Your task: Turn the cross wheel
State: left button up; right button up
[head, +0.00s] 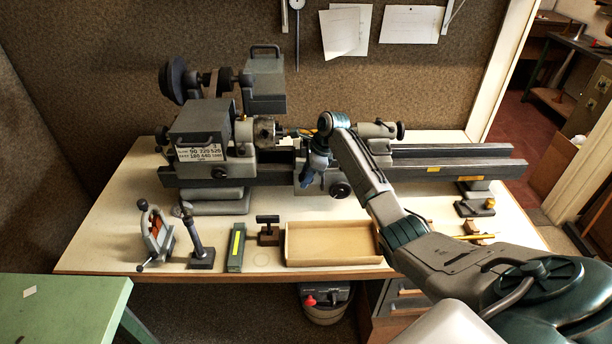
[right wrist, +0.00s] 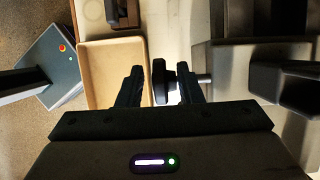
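The cross wheel (head: 341,189) is a small black handwheel on the front of the lathe carriage. In the right wrist view the black wheel (right wrist: 163,83) shows between my fingers, its pale shaft running right to the machine. My right gripper (head: 314,180) is at the carriage, just left of and slightly above the wheel in the head view. In the right wrist view my right gripper (right wrist: 160,85) is open, with a gap beside the wheel; how far below the fingertips the wheel lies is hard to tell. My left gripper is out of view.
The lathe bed (head: 450,152) runs along the bench. A shallow tan tray (head: 330,260) stands in front of the carriage. A small vise (head: 155,237), a post tool (head: 198,243), a green box (head: 236,248) and a brown block (head: 268,238) stand left of the tray.

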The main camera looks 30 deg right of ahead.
jog(key=shift+c, duration=0.4)
jog(key=c, duration=0.4)
jog(key=shift+w+d+f, duration=0.1)
jog(key=shift+f, duration=0.1)
grip_shut()
jog(key=shift+f+g, duration=0.1)
jog(key=shift+g, duration=0.2)
